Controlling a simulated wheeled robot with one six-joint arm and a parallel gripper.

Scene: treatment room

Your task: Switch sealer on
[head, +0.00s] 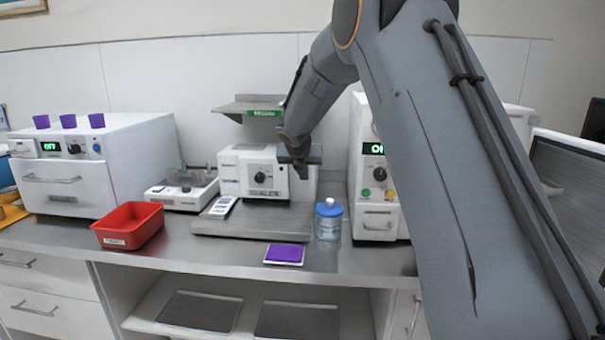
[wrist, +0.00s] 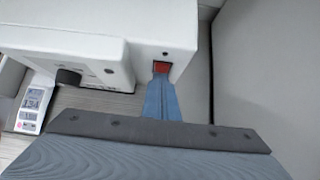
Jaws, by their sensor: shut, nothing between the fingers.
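The sealer (head: 230,170) is a white boxy machine with a black knob (head: 261,177) on its front, standing at the back of the counter. In the wrist view the sealer's white body (wrist: 60,35) fills the upper left, and a small red switch (wrist: 161,67) sits in a dark recess on its side face. My gripper (head: 301,171) is at the right side of the sealer. In the wrist view my gripper's fingers (wrist: 161,82) are shut and empty, their tips at the red switch and overlapping its lower edge. I cannot tell whether they touch it.
A metal platform (head: 250,220) lies before the sealer, with a remote-like handset (head: 222,206) on it. A white device with a green display (head: 372,190) stands right.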

